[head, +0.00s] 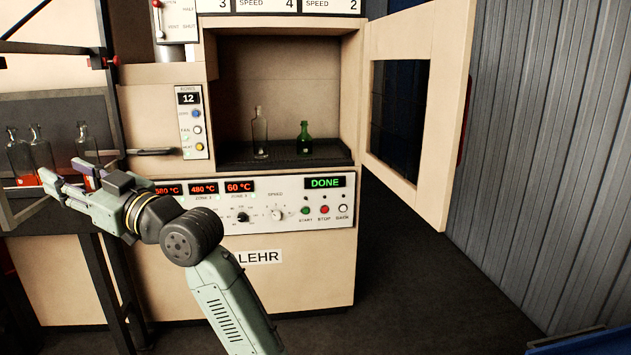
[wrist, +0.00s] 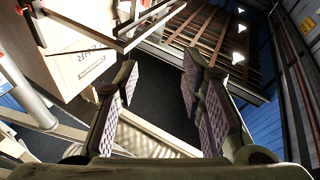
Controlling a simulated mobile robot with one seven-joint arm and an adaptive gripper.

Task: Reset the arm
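My gripper (head: 62,171) is at the left in the head view, with my arm reaching up to it from the bottom middle. It is in front of the shelf of clear bottles. The wrist view shows its two padded fingers (wrist: 160,70) spread apart with nothing between them. Dark floor shows in the gap. I cannot tell whether a finger touches anything at the shelf.
The lehr (head: 310,295) stands ahead, its display (head: 325,183) reading DONE. Its door (head: 452,75) is swung open to the right. A clear bottle (head: 260,135) and a green bottle (head: 304,138) stand inside. Several clear bottles (head: 40,150) stand at far left.

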